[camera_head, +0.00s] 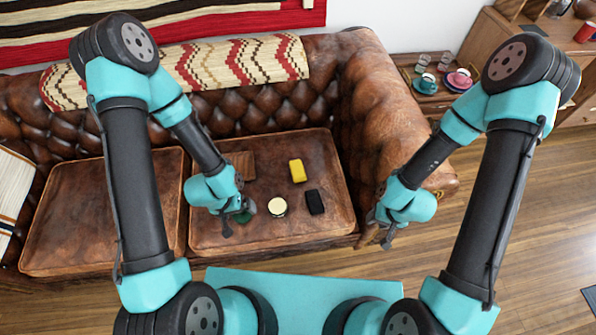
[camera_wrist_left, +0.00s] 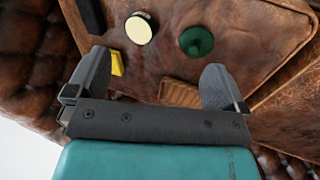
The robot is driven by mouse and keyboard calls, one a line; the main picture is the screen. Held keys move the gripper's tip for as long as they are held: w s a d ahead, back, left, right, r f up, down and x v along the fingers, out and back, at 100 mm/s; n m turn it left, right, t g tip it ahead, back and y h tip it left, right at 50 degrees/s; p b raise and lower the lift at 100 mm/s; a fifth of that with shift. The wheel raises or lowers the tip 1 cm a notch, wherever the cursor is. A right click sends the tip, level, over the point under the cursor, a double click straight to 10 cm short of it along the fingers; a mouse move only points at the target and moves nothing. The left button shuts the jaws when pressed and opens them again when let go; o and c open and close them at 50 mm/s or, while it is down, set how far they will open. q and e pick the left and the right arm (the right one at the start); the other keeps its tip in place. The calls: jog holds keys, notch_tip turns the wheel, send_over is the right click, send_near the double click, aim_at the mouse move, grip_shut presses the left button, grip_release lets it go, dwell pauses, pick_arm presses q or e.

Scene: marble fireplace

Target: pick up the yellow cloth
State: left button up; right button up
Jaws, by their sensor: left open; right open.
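The yellow cloth (camera_head: 297,170) is a small folded block lying on the right seat cushion of the brown leather sofa. In the left wrist view the yellow cloth (camera_wrist_left: 117,64) shows only in part, beside one finger that hides some of it. My left gripper (camera_head: 237,219) is over the left part of that cushion, left of and nearer than the cloth. In the left wrist view my left gripper (camera_wrist_left: 155,78) has its fingers wide apart with nothing between them. My right gripper (camera_head: 384,228) is off the sofa's right front, empty and apart from everything.
On the same cushion (camera_head: 325,155) are a cream-topped round thing (camera_head: 278,207), a black block (camera_head: 315,202), a green round thing (camera_wrist_left: 196,41) and a brown block (camera_head: 240,164). The sofa arm (camera_head: 385,110) rises at right. A side table (camera_head: 436,99) holds cups.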

pick_arm(q)
jog(key=n+y, duration=0.2)
jog(key=y, duration=0.2)
send_over(297, 169)
notch_tip(297, 169, down, 4)
jog(key=shift+d+r+g, duration=0.1)
jog(key=shift+g, duration=0.3)
notch_tip(297, 169, down, 12)
jog(key=shift+f, duration=0.15)
jog(key=shift+f, duration=2.6)
